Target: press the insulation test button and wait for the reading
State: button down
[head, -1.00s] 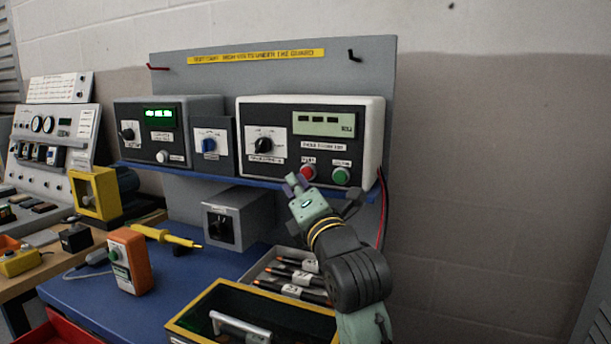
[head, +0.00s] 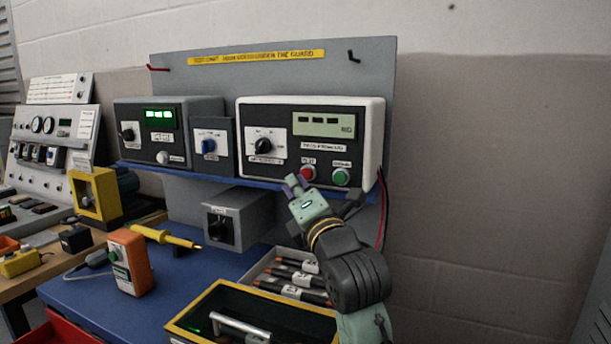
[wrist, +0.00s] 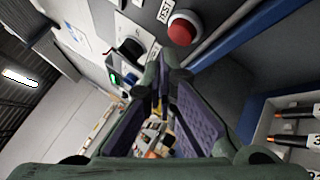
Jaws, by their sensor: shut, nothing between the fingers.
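The insulation tester (head: 372,122) is a white box with a black front on the blue shelf of the panel. Its display (head: 323,125) shows several dark dashes and a unit label at the right. The red test button (head: 308,173) sits low on its front, with a green button (head: 340,177) to its right. The red button also shows large in the wrist view (wrist: 184,29). My gripper (head: 292,181) is shut and empty, just below and left of the red button. In the wrist view its fingertips (wrist: 168,62) are close to the button; I cannot tell whether they touch it.
A second meter (head: 197,110) with a green lit display stands left on the shelf. Below are a grey switch box (head: 240,211), an open tray of probes (head: 262,268), a yellow-rimmed case (head: 187,312) and an orange handheld unit (head: 139,263). The wall right of the panel is clear.

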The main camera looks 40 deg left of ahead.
jog(key=shift+w, duration=0.1)
dwell(0.3)
jog(key=shift+w+a, duration=0.1)
jog(key=shift+w, duration=0.25)
jog(key=shift+w+a, duration=0.1)
jog(key=shift+w, duration=0.35)
dwell(0.6)
jog(key=shift+b, duration=0.3)
jog(key=shift+s+d, duration=0.2)
jog(key=shift+s, duration=0.7)
jog(key=s, duration=0.3)
jog(key=s+d, duration=0.1)
jog(key=s, duration=0.1)
jog(key=shift+s+d+b, duration=0.2)
jog(key=shift+s+b, duration=0.1)
jog(key=shift+s, duration=0.1)
